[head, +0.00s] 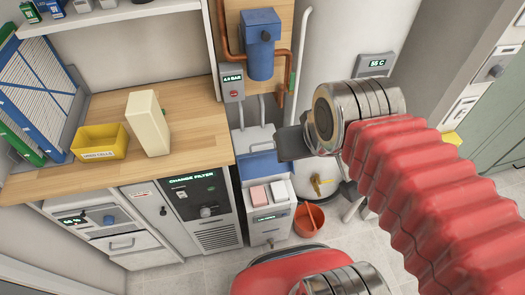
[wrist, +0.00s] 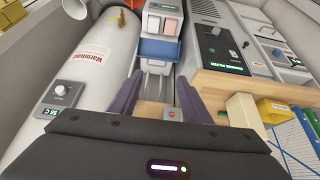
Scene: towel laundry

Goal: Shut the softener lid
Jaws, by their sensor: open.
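The softener (head: 268,225) is a pale cabinet on the floor, right of the workbench. A pink block and a white block sit at its top front. Behind them is a blue section (head: 262,163), with a grey lid panel (head: 253,138) standing raised at the back. My gripper (head: 290,143) is just right of the lid and blue section, partly covering their right side. In the wrist view, my gripper (wrist: 156,92) has its two purple fingers apart and nothing between them. The blue section (wrist: 160,48) lies beyond the fingertips. Whether a finger touches the lid is unclear.
A white tank (wrist: 88,62) stands close beside the softener. An orange bucket (head: 308,218) is on the floor at its right. A blue filter housing (head: 260,45) and copper pipes are above. The wooden workbench (head: 200,130) at left holds a yellow bin (head: 99,142) and a cream box (head: 148,122).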

